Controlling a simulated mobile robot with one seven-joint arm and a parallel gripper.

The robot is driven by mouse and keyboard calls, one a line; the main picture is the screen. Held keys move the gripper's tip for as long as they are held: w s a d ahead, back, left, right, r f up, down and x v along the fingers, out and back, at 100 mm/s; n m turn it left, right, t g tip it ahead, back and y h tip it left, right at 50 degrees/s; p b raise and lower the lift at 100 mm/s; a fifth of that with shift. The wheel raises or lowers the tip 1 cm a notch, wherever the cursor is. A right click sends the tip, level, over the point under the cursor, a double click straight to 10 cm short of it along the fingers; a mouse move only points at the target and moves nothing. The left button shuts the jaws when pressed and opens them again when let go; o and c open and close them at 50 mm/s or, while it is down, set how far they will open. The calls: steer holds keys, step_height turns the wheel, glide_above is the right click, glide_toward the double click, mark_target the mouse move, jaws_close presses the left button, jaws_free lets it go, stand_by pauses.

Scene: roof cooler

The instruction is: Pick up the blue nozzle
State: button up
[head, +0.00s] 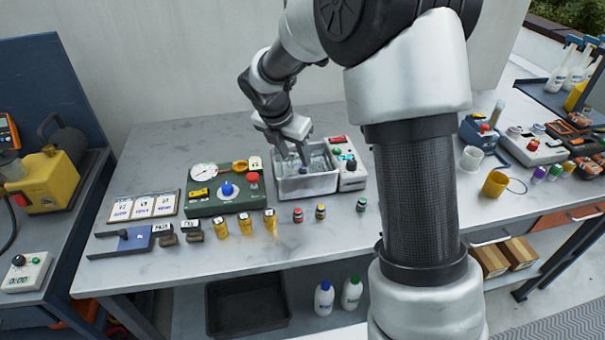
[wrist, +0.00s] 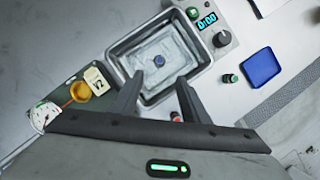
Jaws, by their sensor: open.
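The blue nozzle (wrist: 159,61) is a small round dark-blue piece inside the metal basin (wrist: 119,50), near the middle of its floor. In the head view the nozzle (head: 303,170) shows as a small dark-blue spot in the basin (head: 308,188), just below the fingertips. My gripper (head: 294,154) points down over the basin. In the wrist view my gripper (wrist: 157,82) has its two fingers spread apart with nothing between them. The nozzle lies beyond the fingertips, roughly in line with the gap. I cannot tell the exact height above it.
A control box (head: 352,175) with a display stands right beside the basin. A green panel (head: 225,201) with a gauge and blue knob stands to its left. Several small bottles and yellow canisters (head: 245,222) stand in front. The bench front (head: 300,242) is mostly clear.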

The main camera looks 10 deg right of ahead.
mark_target(302, 168)
steer(key=x, duration=0.3)
steer(key=shift+w+d+f, duration=0.1)
steer(key=shift+w+f, duration=0.05)
steer(key=shift+f, duration=0.2)
steer(key=shift+w+b+x, duration=0.2)
steer(key=shift+b+x, duration=0.1)
steer(key=shift+x, duration=1.05)
steer(key=shift+w+b+x, duration=0.2)
steer(key=shift+b+x, duration=0.1)
steer(key=shift+x, duration=1.05)
steer(key=shift+d+r, duration=0.2)
jaws_close()
